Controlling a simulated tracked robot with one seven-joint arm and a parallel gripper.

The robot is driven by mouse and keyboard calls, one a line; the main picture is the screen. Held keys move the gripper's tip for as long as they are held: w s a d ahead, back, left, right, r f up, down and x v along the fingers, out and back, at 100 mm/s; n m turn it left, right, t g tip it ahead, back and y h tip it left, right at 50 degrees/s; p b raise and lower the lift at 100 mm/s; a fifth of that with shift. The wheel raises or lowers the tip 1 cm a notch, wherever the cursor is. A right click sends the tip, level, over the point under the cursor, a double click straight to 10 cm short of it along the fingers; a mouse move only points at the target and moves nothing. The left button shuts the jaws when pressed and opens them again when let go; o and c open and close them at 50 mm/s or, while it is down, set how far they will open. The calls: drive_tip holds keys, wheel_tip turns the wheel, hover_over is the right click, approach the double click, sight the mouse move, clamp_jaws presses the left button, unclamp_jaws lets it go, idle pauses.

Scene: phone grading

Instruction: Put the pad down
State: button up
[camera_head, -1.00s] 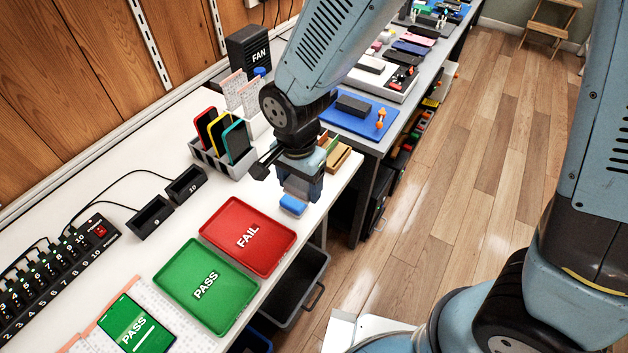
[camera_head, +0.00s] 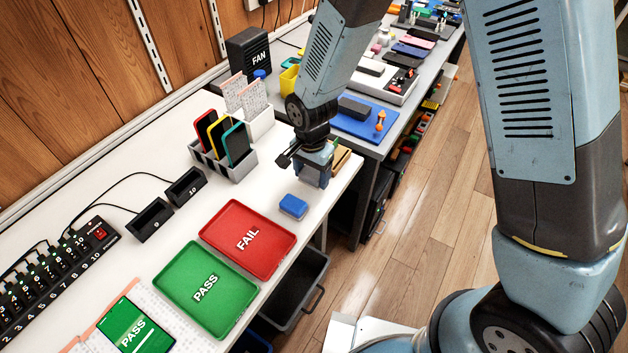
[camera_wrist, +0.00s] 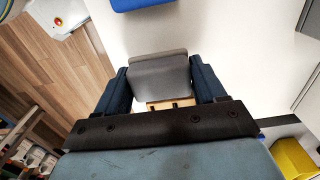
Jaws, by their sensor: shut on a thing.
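A grey pad (camera_wrist: 160,78) sits between the two dark blue fingers of my gripper (camera_wrist: 162,88) in the wrist view, and the gripper is shut on it. In the head view my gripper (camera_head: 313,176) points down over the white table, near its right edge. The pad is hard to make out there. A blue block (camera_head: 293,206) lies on the table just in front of the gripper, apart from it. Its edge also shows at the top of the wrist view (camera_wrist: 140,3).
A tan wooden thing (camera_head: 341,157) stands close behind the gripper. A rack of phones (camera_head: 222,150) is to the left. The red FAIL tray (camera_head: 248,238) and green PASS tray (camera_head: 206,288) lie in front. Bare white table (camera_head: 240,190) lies between.

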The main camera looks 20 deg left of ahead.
sight(312, 184)
wheel_tip(312, 184, down, 3)
drive_tip(key=shift+r, duration=0.1)
drive_tip(key=shift+s+d+f, duration=0.1)
drive_tip(key=shift+s+f, duration=0.1)
drive_tip(key=shift+f, duration=0.2)
